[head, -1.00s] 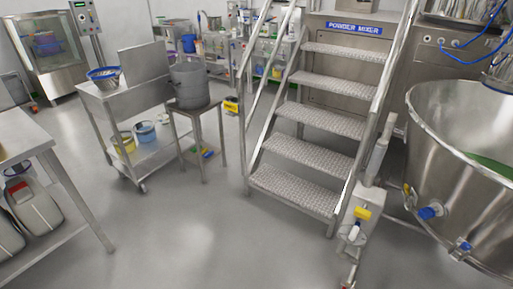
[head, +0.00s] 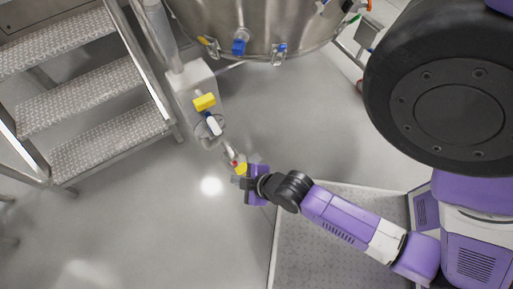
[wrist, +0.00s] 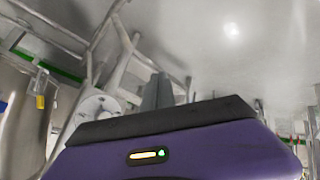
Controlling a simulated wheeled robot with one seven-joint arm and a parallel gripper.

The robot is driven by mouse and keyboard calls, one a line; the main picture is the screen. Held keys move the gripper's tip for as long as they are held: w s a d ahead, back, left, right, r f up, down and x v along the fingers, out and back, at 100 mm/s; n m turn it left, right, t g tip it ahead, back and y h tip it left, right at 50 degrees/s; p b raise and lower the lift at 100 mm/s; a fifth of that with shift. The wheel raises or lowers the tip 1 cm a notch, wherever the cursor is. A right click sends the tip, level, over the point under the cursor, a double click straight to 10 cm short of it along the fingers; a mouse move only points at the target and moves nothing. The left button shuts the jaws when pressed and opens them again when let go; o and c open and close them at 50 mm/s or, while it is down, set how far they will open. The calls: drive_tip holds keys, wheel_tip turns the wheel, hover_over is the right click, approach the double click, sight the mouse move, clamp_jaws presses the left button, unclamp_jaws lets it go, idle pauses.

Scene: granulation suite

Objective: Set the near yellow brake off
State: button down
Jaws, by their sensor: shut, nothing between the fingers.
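A small yellow brake (head: 241,169) shows in the head view at the lower end of the grey leg that runs down from the mixer's post, with a bit of red beside it. My gripper (head: 246,178) is right at it in this view and partly overlaps it. I cannot tell whether they touch. In the wrist view my grey fingers (wrist: 157,92) stand together, shut and empty, above my purple gripper body. The brake is not clearly visible in the wrist view, so its exact setting cannot be told.
The steel mixer bowl (head: 260,25) with blue and yellow fittings is above. A grey post (head: 190,82) bears a yellow block (head: 204,101) and a white-handled wheel (head: 212,127). Metal steps (head: 85,90) stand at left. The floor at lower left is clear.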

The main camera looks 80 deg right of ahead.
drive_tip(key=w+d+f+n+g+b, duration=0.15)
drive_tip(key=d+f+b, duration=0.35)
drive_tip(key=f, duration=0.6)
drive_tip(key=n+g+y+b, duration=0.4)
drive_tip(key=g+b, duration=0.1)
drive_tip(key=b, duration=0.3)
hover_over(255, 161)
wheel_tip(255, 161, down, 12)
drive_tip(key=r, duration=0.1)
wheel_tip(255, 161, down, 13)
drive_tip(key=b, duration=0.7)
drive_tip(key=shift+s+r, duration=0.15)
drive_tip(key=shift+s+d+f+b, duration=0.15)
drive_tip(key=shift+f+b, duration=0.15)
drive_tip(key=shift+f, duration=0.15)
